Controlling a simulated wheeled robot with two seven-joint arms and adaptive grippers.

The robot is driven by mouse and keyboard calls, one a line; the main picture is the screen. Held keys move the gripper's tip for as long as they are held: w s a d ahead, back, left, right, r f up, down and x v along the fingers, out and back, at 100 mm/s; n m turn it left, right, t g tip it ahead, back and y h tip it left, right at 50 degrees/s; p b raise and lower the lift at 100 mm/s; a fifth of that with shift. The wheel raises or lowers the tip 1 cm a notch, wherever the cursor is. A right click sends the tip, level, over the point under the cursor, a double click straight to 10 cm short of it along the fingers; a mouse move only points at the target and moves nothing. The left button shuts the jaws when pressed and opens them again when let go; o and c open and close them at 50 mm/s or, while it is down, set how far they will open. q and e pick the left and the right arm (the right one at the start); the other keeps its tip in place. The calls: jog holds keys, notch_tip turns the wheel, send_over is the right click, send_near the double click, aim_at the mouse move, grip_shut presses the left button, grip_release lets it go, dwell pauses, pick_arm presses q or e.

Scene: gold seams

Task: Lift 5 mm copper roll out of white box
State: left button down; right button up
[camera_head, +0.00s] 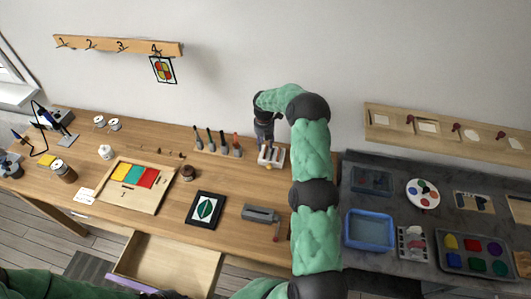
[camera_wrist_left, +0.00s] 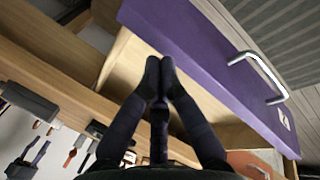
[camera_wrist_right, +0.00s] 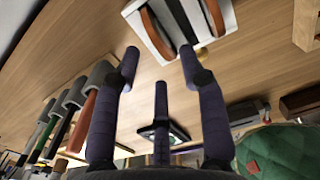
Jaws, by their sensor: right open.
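The white box (camera_head: 277,153) stands at the back right of the wooden bench, below my right gripper (camera_head: 266,140). In the right wrist view, the white box (camera_wrist_right: 176,38) lies just beyond the fingertips. I cannot tell which is the 5 mm one. My right gripper (camera_wrist_right: 159,58) is open, with nothing between its fingertips. My left gripper (camera_wrist_left: 159,74) is shut and empty by the open drawer.
A tool rack (camera_head: 217,149) with several upright tools stands left of the white box. A grey device (camera_head: 261,214) and a framed leaf picture (camera_head: 205,208) lie nearer the front. The open drawer (camera_wrist_left: 283,131) has a purple front. Bare wood (camera_wrist_right: 100,30) lies left of the box.

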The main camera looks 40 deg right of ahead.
jog(key=f, duration=0.4)
jog(key=shift+w+d+f, duration=0.2)
jog(key=shift+d+f, duration=0.15)
jog(key=shift+f, duration=0.05)
grip_shut()
